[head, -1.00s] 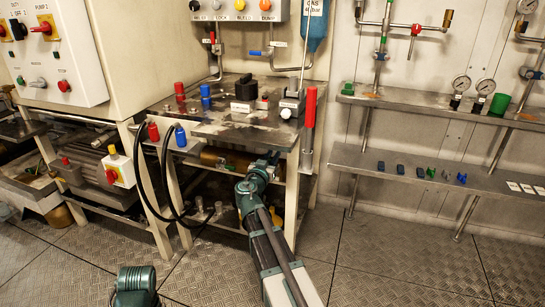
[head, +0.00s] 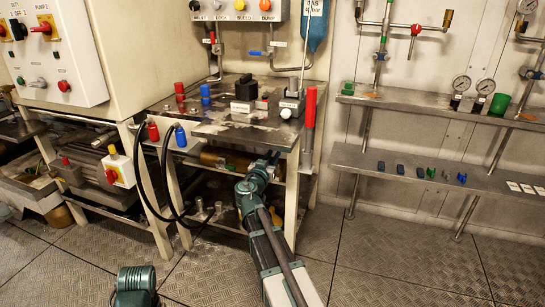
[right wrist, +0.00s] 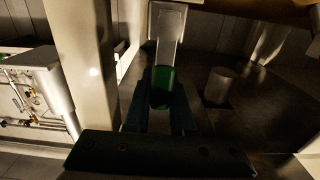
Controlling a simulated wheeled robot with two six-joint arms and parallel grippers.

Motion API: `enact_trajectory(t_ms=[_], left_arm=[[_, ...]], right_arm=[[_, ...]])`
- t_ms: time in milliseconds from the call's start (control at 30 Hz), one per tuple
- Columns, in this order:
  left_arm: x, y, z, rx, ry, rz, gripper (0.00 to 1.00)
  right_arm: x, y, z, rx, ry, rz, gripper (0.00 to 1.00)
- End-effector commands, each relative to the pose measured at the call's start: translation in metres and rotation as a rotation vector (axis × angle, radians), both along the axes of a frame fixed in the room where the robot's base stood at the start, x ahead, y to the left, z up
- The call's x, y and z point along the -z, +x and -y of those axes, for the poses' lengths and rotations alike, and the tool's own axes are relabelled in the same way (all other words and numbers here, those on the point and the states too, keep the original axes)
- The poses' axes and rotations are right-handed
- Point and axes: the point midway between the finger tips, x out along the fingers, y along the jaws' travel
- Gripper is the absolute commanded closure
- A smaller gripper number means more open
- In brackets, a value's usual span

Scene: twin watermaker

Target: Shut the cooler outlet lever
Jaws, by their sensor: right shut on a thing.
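The lever (right wrist: 165,45) hangs down in the right wrist view, a pale metal arm with a green grip (right wrist: 162,88) at its lower end. My right gripper (right wrist: 160,112) is shut on the green grip, with a dark finger on each side of it. In the head view my right gripper (head: 245,188) reaches under the bench, beside the brass cylinder (head: 212,157). My left gripper is not in view.
A pale bench post (right wrist: 80,60) stands close left of the gripper in the wrist view. A short metal cylinder (right wrist: 220,85) stands to the right. Black hoses (head: 168,190) loop at the bench's left front. A red-handled lever (head: 310,108) stands at the bench's right corner.

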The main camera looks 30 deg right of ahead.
Motion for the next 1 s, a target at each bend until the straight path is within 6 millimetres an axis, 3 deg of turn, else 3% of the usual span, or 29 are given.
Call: enact_trajectory(t_ms=[567,1000], left_arm=[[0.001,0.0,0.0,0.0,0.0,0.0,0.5],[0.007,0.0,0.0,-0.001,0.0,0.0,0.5]], right_arm=[[0.001,0.002,-0.002,0.0,-0.027,-0.031,1.0],[0.007,0.019,-0.016,-0.001,-0.248,-0.289,1.0]])
